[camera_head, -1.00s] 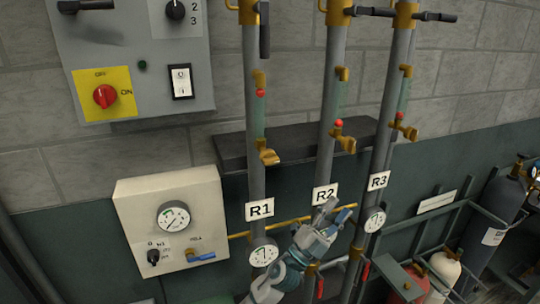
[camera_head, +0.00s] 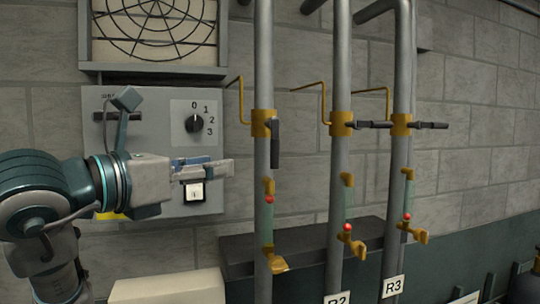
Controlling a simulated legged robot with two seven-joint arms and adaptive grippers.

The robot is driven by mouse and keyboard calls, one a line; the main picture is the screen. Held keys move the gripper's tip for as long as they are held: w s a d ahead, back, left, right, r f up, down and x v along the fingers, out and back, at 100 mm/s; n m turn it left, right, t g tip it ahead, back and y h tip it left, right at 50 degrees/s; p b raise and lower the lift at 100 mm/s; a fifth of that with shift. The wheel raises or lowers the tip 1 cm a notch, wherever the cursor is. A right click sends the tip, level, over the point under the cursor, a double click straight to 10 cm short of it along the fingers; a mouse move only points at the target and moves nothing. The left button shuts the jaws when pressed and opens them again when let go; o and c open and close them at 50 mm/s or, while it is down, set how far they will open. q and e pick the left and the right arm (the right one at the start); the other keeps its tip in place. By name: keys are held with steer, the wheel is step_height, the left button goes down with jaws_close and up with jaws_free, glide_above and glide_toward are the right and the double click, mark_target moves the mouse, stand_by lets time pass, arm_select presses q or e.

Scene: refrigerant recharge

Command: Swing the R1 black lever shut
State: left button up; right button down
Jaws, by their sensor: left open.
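The R1 pipe (camera_head: 263,75) is the leftmost of the three vertical pipes. Its black lever (camera_head: 275,145) hangs straight down along the pipe from a brass valve body (camera_head: 263,123). The R2 lever (camera_head: 375,125) and the R3 lever (camera_head: 430,125) stick out sideways to the right. My left gripper (camera_head: 228,169) is open and empty, pointing right in front of the grey control box. It is left of the R1 pipe and slightly lower than its lever, apart from it in the picture. My right gripper is not in view.
The grey control box (camera_head: 155,98) with a rotary knob (camera_head: 194,123) and white switch (camera_head: 195,192) is behind my left gripper. Sight glasses with red balls and brass taps (camera_head: 277,264) sit lower on the pipes. A dark ledge (camera_head: 300,240) runs behind them.

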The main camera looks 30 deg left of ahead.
arm_select(q)
steer(key=a, duration=0.1)
steer(key=p, duration=0.2)
glide_toward(272, 154)
steer(key=w+d, duration=0.1)
steer(key=w, duration=0.3)
steer(key=shift+y, duration=0.3)
steer(key=w+p, duration=0.1)
steer(key=w, duration=0.6)
steer(key=shift+f, duration=0.1)
steer(key=shift+d, duration=0.4)
steer(key=c, duration=0.7)
jaws_close()
